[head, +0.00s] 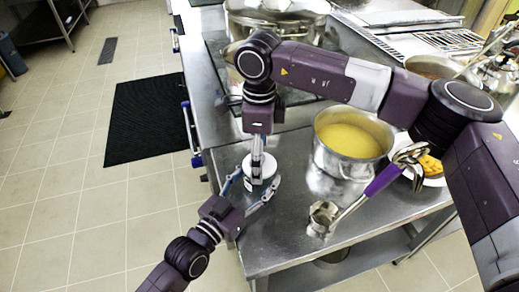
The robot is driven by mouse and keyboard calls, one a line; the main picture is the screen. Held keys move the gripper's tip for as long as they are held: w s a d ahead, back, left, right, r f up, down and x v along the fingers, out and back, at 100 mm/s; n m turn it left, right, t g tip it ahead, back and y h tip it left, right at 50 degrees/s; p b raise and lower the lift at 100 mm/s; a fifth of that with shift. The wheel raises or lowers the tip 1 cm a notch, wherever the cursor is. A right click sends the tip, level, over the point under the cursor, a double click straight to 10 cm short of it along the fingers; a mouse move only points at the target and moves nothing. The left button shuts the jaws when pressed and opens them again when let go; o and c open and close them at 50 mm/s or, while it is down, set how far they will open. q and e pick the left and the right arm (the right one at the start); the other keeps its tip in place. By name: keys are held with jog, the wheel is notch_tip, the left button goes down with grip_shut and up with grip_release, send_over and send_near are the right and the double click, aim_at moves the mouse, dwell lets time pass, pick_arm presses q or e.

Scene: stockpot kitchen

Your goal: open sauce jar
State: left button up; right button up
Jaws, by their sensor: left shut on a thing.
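The sauce jar (261,170) stands near the left edge of the steel counter and shows a round white top; most of its body is hidden. My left gripper (254,187) comes from below, with its fingers on either side of the jar, shut on it. My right gripper (257,157) points straight down from above, its narrow fingers at the white top. Whether those fingers grip anything cannot be made out.
A steel pot (330,158) of yellow soup stands right of the jar. A purple-handled ladle (384,178) is in front of it, near a plate (437,181) of yellow food. A large stockpot (300,8) is at the back. Open floor lies left.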

pick_arm(q)
jog(key=shift+r, duration=0.1)
pick_arm(e)
jog(key=c, duration=1.2)
pick_arm(q)
jog(key=shift+s+d, duration=0.1)
pick_arm(e)
jog(key=shift+d+f, duration=0.15)
jog(key=shift+f, duration=0.1)
grip_shut()
jog(key=shift+r, duration=0.25)
jog(key=shift+r, duration=0.15)
jog(key=shift+w+r, duration=0.1)
